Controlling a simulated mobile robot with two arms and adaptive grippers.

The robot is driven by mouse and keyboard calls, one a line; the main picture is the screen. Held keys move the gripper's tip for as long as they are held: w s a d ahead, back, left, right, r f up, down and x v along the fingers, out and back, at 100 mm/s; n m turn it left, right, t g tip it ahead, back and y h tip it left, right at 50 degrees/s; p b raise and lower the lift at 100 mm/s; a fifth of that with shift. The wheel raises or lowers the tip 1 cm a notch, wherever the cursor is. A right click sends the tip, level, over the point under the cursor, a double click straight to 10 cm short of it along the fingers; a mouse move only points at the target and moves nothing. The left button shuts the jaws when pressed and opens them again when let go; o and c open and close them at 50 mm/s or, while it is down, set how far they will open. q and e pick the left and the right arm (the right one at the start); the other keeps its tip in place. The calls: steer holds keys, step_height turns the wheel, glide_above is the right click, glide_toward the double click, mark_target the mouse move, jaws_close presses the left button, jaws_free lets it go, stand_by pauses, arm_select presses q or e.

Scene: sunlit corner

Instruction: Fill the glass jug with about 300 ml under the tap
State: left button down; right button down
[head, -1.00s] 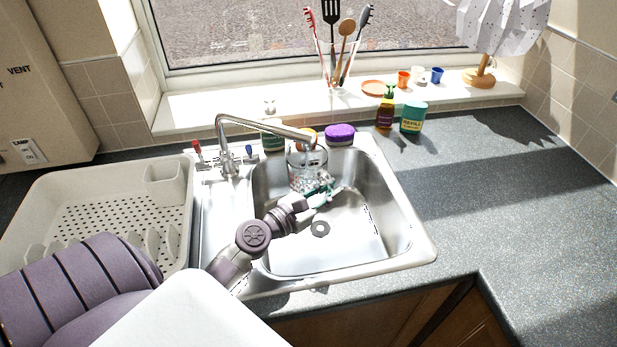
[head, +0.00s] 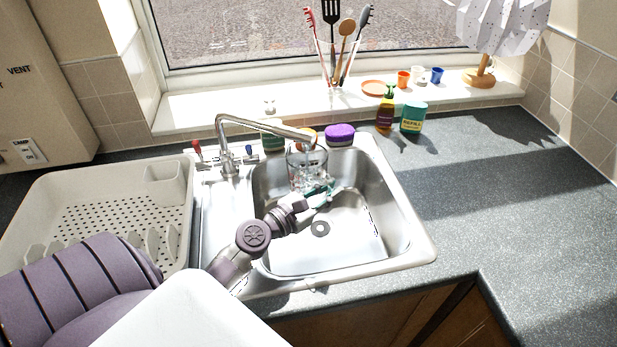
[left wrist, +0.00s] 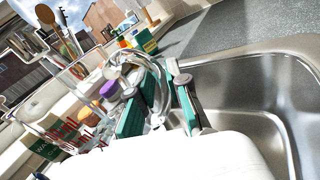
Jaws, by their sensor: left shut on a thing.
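The clear glass jug (head: 306,160) is upright below the end of the tap spout (head: 270,127), over the back of the sink. Its glass wall, with red markings, also shows in the left wrist view (left wrist: 75,125). My left gripper (head: 320,194) is shut on the jug's handle, which lies between the green finger pads (left wrist: 158,100) in the left wrist view. The tap has a red-topped lever (head: 197,150) and a blue-topped lever (head: 249,152). I cannot make out a clear water stream or the level in the jug. My right gripper is out of view.
The steel sink (head: 375,235) is otherwise empty. A drying rack (head: 100,185) stands left of it. The worktop (head: 490,210) to the right is clear.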

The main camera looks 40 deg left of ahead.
arm_select(q)
steer(key=shift+d+r, duration=0.1)
steer(key=shift+r, duration=0.05)
steer(key=d+p, duration=0.2)
steer(key=d, duration=0.5)
steer(key=shift+s+d+p, duration=0.35)
steer(key=shift+s, duration=0.1)
steer(key=d+r+p, duration=0.2)
steer(key=d, duration=0.1)
steer(key=shift+s+p, duration=0.15)
steer(key=shift+p, duration=0.15)
stand_by(0.3)
